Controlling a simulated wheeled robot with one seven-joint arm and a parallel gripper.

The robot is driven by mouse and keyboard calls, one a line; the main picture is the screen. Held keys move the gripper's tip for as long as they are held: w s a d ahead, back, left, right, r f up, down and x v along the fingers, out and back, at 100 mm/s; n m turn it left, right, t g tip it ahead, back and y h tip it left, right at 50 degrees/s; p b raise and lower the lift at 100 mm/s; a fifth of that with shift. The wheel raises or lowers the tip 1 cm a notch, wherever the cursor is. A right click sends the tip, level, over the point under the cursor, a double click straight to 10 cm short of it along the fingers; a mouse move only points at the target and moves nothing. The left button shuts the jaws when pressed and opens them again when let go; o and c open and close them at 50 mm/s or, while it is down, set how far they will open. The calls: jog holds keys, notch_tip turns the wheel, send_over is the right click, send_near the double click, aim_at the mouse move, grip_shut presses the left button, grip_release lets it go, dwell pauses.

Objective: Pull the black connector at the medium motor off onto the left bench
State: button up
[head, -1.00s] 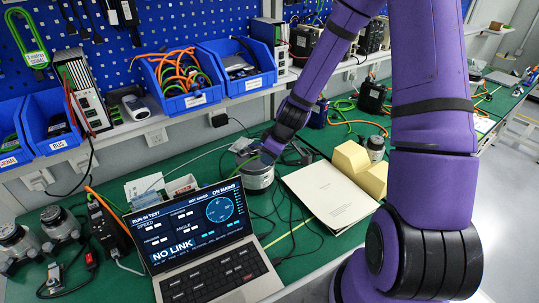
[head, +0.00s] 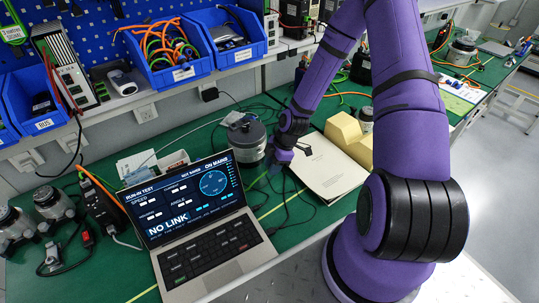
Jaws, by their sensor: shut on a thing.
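The medium motor, a grey cylinder (head: 246,142) with a dark top, stands upright on the green bench (head: 215,137) behind the laptop. My gripper (head: 273,166) is low over the bench, just right of and in front of the motor, clear of its top. It is shut on the black connector, which is too small and too covered by the fingers to make out. Thin dark cables run over the bench near the fingertips.
An open laptop (head: 205,225) reading "NO LINK" stands in front. More motors (head: 55,205) and a black power strip (head: 103,207) are at left. Blue bins (head: 170,55) line the shelf.

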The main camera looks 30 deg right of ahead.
aim_at(273, 182)
jog(key=shift+s+f, duration=0.1)
jog(key=shift+f, duration=2.45)
jog(key=o, duration=1)
jog(key=shift+c, duration=0.2)
jog(key=v, duration=1)
jog(key=shift+d+r, duration=0.2)
jog(key=shift+r, duration=0.15)
jog(key=shift+r, duration=0.1)
